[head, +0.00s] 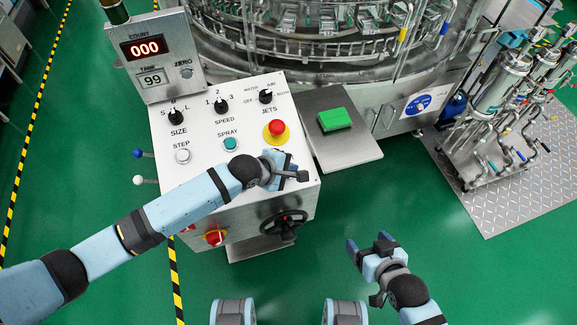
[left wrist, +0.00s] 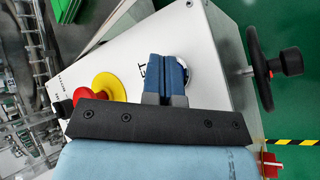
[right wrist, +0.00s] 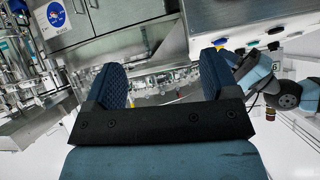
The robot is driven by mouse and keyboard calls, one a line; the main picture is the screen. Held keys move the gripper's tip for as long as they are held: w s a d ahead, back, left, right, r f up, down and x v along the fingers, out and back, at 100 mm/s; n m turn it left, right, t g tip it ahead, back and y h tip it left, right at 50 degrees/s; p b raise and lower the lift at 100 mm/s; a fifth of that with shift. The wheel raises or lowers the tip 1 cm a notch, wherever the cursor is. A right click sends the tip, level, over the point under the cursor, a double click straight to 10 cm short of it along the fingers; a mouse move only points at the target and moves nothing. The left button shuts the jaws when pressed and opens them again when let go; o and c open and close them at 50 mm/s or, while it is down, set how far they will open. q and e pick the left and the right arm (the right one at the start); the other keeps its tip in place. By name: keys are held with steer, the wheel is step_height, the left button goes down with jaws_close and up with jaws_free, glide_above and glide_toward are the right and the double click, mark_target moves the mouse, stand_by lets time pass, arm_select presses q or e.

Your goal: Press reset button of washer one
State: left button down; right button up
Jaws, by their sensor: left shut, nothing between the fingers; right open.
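The white control panel (head: 195,115) of the washer stands at the centre left of the head view. My left gripper (head: 284,168) is shut and empty, over the panel's lower right corner, below the red emergency button (head: 277,128) on its yellow ring. In the left wrist view the shut blue fingers (left wrist: 167,68) are in front of a round metal-rimmed button (left wrist: 188,70). The letters "ET" show beside it, and the fingers hide most of it. I cannot tell whether they touch it. My right gripper (head: 369,246) is open and empty, over the floor right of the panel.
The panel carries the teal SPRAY button (head: 230,144), the white STEP button (head: 183,156) and several black knobs. A black handwheel (head: 285,224) sticks out below. A green block (head: 334,120) lies on a metal shelf to the right. Green floor is clear around my right gripper.

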arm_select(q)
steer(key=shift+s+r, duration=0.1)
steer(key=shift+r, duration=0.2)
arm_select(e)
steer(key=shift+r, duration=0.4)
steer(key=shift+w, duration=0.2)
arm_select(q)
steer(key=shift+r+p, duration=0.25)
steer(key=shift+p, duration=0.2)
steer(key=r+p, duration=0.1)
steer(key=p, duration=0.1)
steer(key=s+r+p, duration=0.1)
steer(key=r+p, duration=0.1)
steer(key=shift+d+r, duration=0.15)
steer(key=shift+r, duration=0.05)
steer(key=shift+s+r+p, duration=0.15)
steer(key=shift+r+p, duration=0.3)
steer(key=shift+p, duration=0.35)
arm_select(e)
steer(key=shift+n+t, duration=0.3)
steer(key=shift+n, duration=0.1)
steer(key=r, duration=0.3)
steer(key=s+r, duration=0.1)
steer(key=shift+d+r, duration=0.25)
steer(key=shift+d, duration=0.05)
